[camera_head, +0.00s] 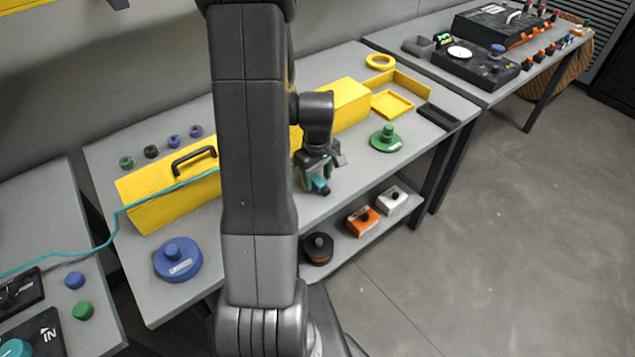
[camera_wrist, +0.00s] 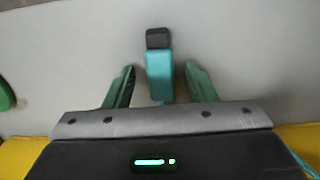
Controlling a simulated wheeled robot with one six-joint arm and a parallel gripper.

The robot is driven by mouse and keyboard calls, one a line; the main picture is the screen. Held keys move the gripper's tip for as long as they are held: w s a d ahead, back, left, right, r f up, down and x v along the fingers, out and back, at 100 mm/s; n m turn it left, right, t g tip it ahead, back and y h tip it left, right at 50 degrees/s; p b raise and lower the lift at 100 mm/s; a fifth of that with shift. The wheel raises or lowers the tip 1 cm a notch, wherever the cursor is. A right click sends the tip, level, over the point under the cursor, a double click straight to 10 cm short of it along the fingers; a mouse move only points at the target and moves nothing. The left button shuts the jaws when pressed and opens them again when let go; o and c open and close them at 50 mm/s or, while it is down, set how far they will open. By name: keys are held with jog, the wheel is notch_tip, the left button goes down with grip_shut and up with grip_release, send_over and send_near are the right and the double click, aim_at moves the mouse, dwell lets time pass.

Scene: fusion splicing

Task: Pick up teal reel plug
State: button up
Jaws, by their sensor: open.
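The teal reel plug (camera_wrist: 159,78) has a teal body and a dark tip (camera_wrist: 157,38). In the wrist view it lies between the two green fingers of my gripper (camera_wrist: 160,88), with a visible gap on each side. The fingers are open and do not touch it. In the head view the plug (camera_head: 320,185) is a small teal piece just under my gripper (camera_head: 316,178), over the middle table.
A long yellow box (camera_head: 150,197) with a black handle lies behind my arm. A green knobbed disc (camera_head: 386,139) stands to the right, a blue one (camera_head: 178,260) to the left. A teal cable (camera_head: 107,240) runs left. A lower shelf (camera_head: 345,245) holds several items.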

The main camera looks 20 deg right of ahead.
jog(key=shift+c, duration=0.4)
grip_shut()
